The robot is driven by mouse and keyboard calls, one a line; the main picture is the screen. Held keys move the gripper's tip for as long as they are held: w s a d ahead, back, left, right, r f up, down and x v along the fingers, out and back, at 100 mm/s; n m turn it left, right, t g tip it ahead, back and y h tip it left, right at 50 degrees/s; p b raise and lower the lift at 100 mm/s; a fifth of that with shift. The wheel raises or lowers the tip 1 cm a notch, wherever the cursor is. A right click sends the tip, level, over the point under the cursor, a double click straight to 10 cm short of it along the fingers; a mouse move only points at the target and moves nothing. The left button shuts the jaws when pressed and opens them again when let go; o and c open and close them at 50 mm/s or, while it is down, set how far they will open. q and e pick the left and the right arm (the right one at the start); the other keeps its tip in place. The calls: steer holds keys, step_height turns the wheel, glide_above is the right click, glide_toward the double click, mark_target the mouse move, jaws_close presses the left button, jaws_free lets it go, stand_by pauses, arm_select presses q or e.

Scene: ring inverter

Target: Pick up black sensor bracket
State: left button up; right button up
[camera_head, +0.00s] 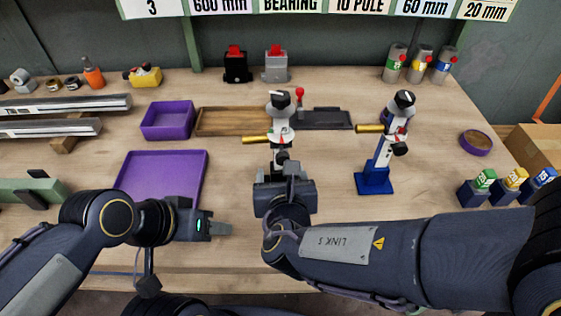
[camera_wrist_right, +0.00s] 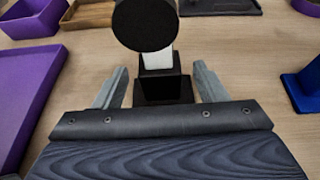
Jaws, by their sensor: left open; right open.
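The black sensor bracket stands upright on the table, with a black base, a pale post and a dark round head in the right wrist view (camera_wrist_right: 163,88). In the head view its upper part (camera_head: 281,118) shows white and black with a brass-coloured tube pointing left, and my right arm hides its base. My right gripper (camera_wrist_right: 162,86) is open, low behind the bracket, with one finger on each side of the base in the picture. I see no finger touching it. My left gripper (camera_head: 220,229) is open and empty over the front of the table.
A similar blue bracket (camera_head: 374,182) stands to the right. A purple tray (camera_head: 160,158) and a purple bin (camera_head: 168,135) lie to the left. A wooden tray (camera_head: 233,131) and a dark tray (camera_head: 338,124) lie behind. Small coloured blocks (camera_head: 473,193) stand at right.

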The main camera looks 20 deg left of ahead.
steer(key=x, duration=0.2)
steer(key=shift+w+a+f, duration=0.1)
steer(key=shift+w+f, duration=0.05)
steer(key=shift+w, duration=0.1)
steer(key=c, duration=1.4)
